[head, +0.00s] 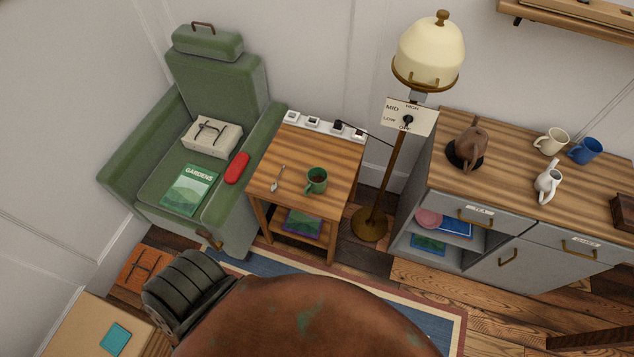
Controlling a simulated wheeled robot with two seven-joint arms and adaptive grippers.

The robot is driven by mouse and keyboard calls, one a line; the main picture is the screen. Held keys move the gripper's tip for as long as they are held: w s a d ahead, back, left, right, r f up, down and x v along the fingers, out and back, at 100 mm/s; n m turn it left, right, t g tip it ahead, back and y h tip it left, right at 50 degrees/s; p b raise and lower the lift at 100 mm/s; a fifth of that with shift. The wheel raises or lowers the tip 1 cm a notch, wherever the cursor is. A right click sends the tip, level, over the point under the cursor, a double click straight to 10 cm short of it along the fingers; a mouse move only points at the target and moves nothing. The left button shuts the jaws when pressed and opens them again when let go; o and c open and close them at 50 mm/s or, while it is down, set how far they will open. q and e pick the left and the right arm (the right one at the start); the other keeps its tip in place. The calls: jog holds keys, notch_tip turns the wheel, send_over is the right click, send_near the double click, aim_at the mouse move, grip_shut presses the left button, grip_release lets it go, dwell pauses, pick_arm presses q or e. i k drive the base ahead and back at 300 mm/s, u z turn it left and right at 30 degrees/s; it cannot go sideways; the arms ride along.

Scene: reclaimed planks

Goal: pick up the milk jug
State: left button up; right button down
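The milk jug (548,182) is a small white jug with a narrow neck. It stands upright on the wooden top of the grey cabinet (448,143) at the right of the head view. It is in front of a cream mug (551,141) and a blue mug (586,151), apart from both. Neither of my grippers shows in this view, so I cannot see whether they are open or shut.
A brown teapot (468,146) stands left of the jug, and a dark wooden box (624,211) is at the right edge. A floor lamp (428,52) stands left of the cabinet. A side table (336,158) and green armchair (213,85) are further left.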

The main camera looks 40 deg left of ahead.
aim_at(548, 181)
jog(key=z, duration=1)
jog(key=k, duration=1.3)
jog(key=z, duration=1.1)
jog(key=i, duration=2.4)
jog(key=u, duration=1.7)
jog(key=i, duration=0.95)
jog(key=u, duration=1)
